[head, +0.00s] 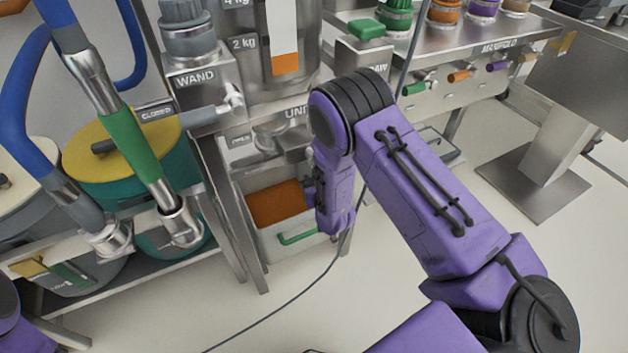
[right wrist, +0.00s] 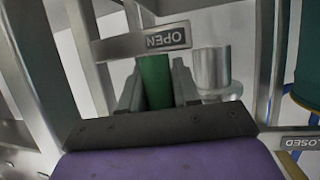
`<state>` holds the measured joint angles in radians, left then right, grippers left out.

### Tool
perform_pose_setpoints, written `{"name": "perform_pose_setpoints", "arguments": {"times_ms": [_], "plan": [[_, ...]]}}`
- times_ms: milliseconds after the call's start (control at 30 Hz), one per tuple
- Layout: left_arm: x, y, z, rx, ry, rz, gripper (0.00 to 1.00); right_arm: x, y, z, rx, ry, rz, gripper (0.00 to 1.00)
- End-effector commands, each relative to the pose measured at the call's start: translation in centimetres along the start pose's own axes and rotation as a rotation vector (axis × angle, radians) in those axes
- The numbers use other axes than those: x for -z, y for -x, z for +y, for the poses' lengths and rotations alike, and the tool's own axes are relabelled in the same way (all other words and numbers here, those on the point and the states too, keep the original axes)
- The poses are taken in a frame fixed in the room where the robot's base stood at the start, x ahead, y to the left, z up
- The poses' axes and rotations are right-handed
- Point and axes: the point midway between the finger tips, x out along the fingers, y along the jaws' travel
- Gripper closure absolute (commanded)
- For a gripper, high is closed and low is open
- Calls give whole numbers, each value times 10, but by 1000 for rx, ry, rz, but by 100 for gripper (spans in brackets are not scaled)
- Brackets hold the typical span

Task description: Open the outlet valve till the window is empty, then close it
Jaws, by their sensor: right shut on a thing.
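The hopper's window (head: 284,35) is in the upper middle of the head view. Orange material (head: 285,63) shows in its lower part, and the part above is pale. My right gripper (right wrist: 157,88) is shut on a green handle (right wrist: 155,72) in the right wrist view. The handle's end lies right by a plate marked OPEN (right wrist: 165,39). In the head view my right forearm hides most of the grip and valve. A steel outlet (head: 283,135) sits under the hopper, above a bin of orange material (head: 276,203). My left gripper is out of view.
The bin has a green front handle (head: 298,238). Left stand a drum with a yellow lid (head: 110,145) and blue hoses (head: 25,90) with a green-sleeved wand (head: 128,143). The manifold bench (head: 490,65) is at upper right. A cable crosses the open floor (head: 230,310).

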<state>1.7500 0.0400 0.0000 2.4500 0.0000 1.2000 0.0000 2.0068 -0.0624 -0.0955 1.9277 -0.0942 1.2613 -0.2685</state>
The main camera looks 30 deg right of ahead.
Motion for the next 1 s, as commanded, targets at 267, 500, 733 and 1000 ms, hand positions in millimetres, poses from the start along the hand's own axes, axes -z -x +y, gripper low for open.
{"name": "perform_pose_setpoints", "arguments": {"times_ms": [267, 500, 733, 1000], "plan": [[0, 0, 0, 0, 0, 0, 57, 0, 0, 3, -6, 4, 1, 66], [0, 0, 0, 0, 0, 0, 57, 0, 0, 1, -3, 3, 1, 48], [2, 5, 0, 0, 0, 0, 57, 2, 17, 0, 0, 4, -1, 48], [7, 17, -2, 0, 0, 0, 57, 2, 80, 1, -2, 4, -1, 48]]}}
